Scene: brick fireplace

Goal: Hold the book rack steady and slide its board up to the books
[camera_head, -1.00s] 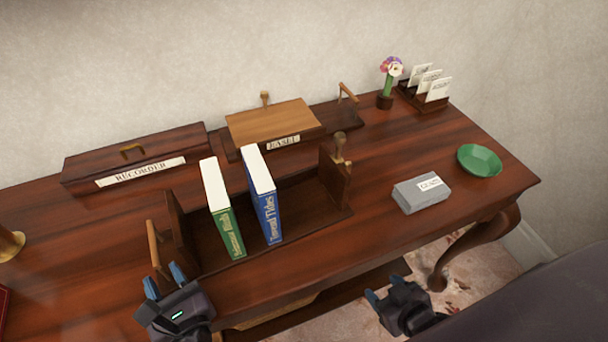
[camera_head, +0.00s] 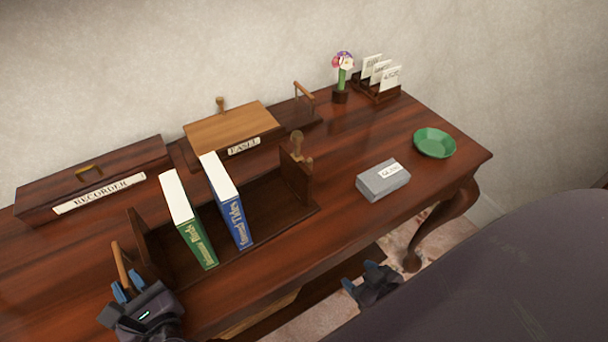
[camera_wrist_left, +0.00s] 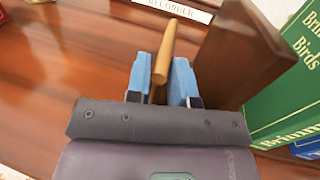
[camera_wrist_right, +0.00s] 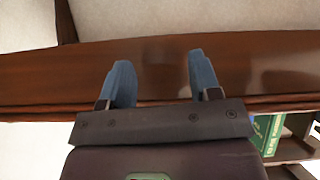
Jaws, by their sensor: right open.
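The dark wooden book rack (camera_head: 265,222) stands on the desk, holding a green book (camera_head: 188,220) and a blue book (camera_head: 227,200), both upright and leaning slightly. Its right end board (camera_head: 296,178) has a knobbed handle (camera_head: 298,146) and stands apart from the blue book, with bare rack base between. The left end (camera_head: 143,245) has a light wooden handle (camera_wrist_left: 166,52). My left gripper (camera_head: 128,286) is shut on this handle, one blue finger on each side. My right gripper (camera_head: 365,278) is open and empty, low in front of the desk edge.
A grey labelled box (camera_head: 382,182) and a green bowl (camera_head: 434,144) lie right of the rack. Behind stand the recorder case (camera_head: 95,180), an easel (camera_head: 232,127), a flower pot (camera_head: 341,95) and a card holder (camera_head: 377,88). Desk between rack and box is clear.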

